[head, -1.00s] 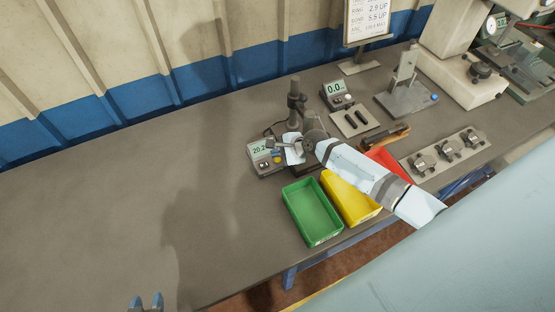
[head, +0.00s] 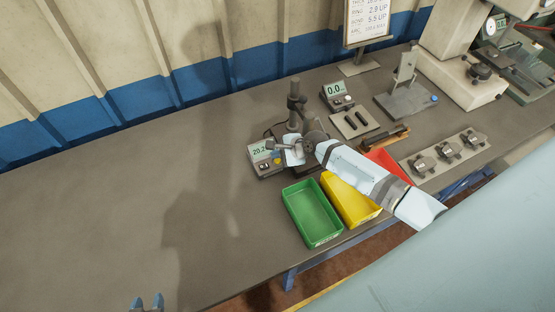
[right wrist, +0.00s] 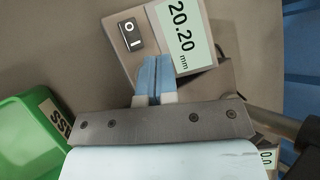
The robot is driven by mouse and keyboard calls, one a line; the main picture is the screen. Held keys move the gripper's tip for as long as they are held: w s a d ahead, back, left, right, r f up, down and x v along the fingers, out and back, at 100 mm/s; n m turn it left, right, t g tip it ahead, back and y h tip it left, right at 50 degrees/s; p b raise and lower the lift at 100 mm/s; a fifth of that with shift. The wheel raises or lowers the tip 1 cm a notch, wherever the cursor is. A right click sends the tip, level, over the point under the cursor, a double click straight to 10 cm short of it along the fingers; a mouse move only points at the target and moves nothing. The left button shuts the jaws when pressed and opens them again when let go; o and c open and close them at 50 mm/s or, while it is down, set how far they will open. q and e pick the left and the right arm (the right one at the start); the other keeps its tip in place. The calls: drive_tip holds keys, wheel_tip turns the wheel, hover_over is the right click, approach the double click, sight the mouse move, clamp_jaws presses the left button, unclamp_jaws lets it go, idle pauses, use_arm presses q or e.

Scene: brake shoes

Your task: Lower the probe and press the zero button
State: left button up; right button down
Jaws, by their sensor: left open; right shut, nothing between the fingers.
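The gauge readout box (head: 256,153) stands on the bench and shows about 20.2. In the right wrist view its screen (right wrist: 187,38) reads 20.20 mm, beside a small black-and-white switch or button (right wrist: 130,36). A yellow button (head: 277,161) shows on its front in the head view. My right gripper (head: 273,146) is shut and empty over this box; its blue fingertips (right wrist: 155,62) overlap the panel beside the screen. Contact cannot be told. The dark gauge stand (head: 294,103) rises behind the gripper, which hides the probe. My left gripper (head: 147,303) is open and empty at the bottom edge.
Green (head: 312,237), yellow (head: 347,218) and red (head: 384,158) bins stand at the bench's front, close to my right arm. A second readout (head: 337,94) shows 0.0 behind. A fixture plate (head: 445,155) lies right. The bench's left side is clear.

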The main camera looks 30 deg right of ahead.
idle(0.8)
drive_tip(key=shift+f, duration=0.1)
drive_tip(key=shift+f, duration=0.25)
idle(0.4)
drive_tip(key=shift+f, duration=0.2)
